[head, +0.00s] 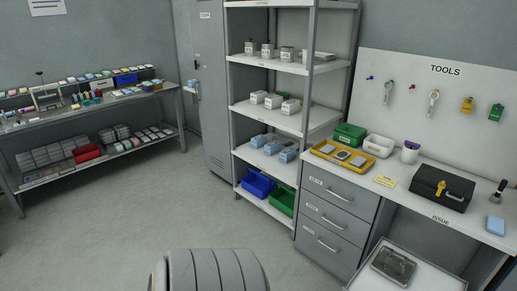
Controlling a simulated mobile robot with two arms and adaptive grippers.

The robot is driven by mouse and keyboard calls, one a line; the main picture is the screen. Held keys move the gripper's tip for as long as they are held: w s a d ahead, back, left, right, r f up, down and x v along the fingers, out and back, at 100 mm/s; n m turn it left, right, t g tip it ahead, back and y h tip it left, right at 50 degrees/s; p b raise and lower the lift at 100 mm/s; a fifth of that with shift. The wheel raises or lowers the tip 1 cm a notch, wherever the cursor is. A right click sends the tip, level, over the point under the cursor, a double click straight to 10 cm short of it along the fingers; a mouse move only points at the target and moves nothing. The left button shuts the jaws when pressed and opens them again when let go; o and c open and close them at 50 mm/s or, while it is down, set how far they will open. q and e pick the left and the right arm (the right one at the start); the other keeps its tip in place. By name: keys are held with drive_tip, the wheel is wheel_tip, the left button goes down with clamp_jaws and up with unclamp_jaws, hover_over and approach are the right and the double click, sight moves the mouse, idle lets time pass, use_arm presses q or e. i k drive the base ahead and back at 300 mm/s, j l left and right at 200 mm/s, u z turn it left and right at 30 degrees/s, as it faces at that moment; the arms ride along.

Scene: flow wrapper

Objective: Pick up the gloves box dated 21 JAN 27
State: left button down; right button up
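No box can be read as gloves or as dated 21 JAN 27, because the labels are too small. Small blue-and-white boxes (287,156) stand in a group on a lower level of the grey shelf rack (237,125). White boxes with grey labels (290,106) stand one level above them. I cannot tell which of these groups holds gloves. Neither of my grippers shows in the head view; only a grey ribbed part, likely mine, shows at the bottom edge.
Blue (258,183) and green (283,200) bins sit on the bottom shelf. A workbench (455,205) at the right carries a yellow tray (325,146), a green box (350,135) and a black toolbox (441,190). A grey cart (425,277) stands at lower right. The floor before the rack is clear.

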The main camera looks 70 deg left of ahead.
sight(260, 141)
drive_tip(key=j+u, duration=0.3)
drive_tip(key=u, duration=0.15)
drive_tip(key=i+j+u, duration=0.15)
drive_tip(key=u, duration=0.3)
drive_tip(key=i+j+u, duration=0.15)
drive_tip(key=j+u, duration=0.3)
